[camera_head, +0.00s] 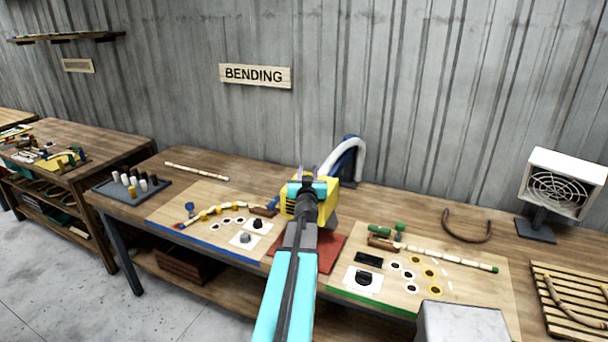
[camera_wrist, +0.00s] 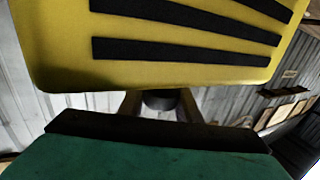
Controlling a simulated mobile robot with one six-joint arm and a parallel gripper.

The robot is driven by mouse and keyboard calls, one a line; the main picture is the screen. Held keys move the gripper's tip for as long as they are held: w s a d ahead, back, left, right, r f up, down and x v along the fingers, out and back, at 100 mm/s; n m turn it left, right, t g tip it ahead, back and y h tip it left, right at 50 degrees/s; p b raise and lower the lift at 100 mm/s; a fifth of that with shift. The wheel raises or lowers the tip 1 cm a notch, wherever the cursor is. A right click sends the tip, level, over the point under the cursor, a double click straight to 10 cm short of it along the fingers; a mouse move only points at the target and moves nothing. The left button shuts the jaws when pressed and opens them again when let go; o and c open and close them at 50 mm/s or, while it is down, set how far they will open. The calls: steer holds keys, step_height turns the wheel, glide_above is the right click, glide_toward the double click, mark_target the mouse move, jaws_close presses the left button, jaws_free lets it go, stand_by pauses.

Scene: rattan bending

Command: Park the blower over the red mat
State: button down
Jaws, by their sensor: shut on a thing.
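The blower (camera_head: 329,196) is a yellow body, partly hidden behind my gripper. My gripper (camera_head: 307,176) is shut on it. In the head view the blower shows above and behind the red mat (camera_head: 326,255); I cannot tell how high it is or whether it touches anything. My arm covers the middle of the mat, and the mat's right part and left edge show. In the wrist view the blower's yellow side (camera_wrist: 180,40) with black stripes fills the top, close in front of the jaws.
A blue stand with a white curved hose (camera_head: 348,148) is behind the blower, near the wall. A blue-edged board (camera_head: 165,219) lies left and a green-edged board (camera_head: 440,315) right, both with rattan pieces. A white fan heater (camera_head: 560,183) stands at the far right.

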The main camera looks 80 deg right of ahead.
steer(key=c, duration=1.4)
jaws_free()
steer(key=shift+f, duration=0.15)
steer(key=shift+o, duration=0.5)
steer(key=shift+w, duration=0.2)
steer(key=shift+s+a, duration=0.1)
steer(key=shift+a, duration=0.05)
steer(key=shift+s+a, duration=0.2)
steer(key=shift+a, duration=0.6)
steer(key=shift+s+a, duration=0.15)
steer(key=shift+a, duration=0.75)
steer(key=shift+s+a, duration=0.2)
steer(key=shift+a, duration=0.75)
steer(key=shift+s+a, duration=0.15)
steer(key=shift+a, duration=0.75)
steer(key=shift+d, duration=0.1)
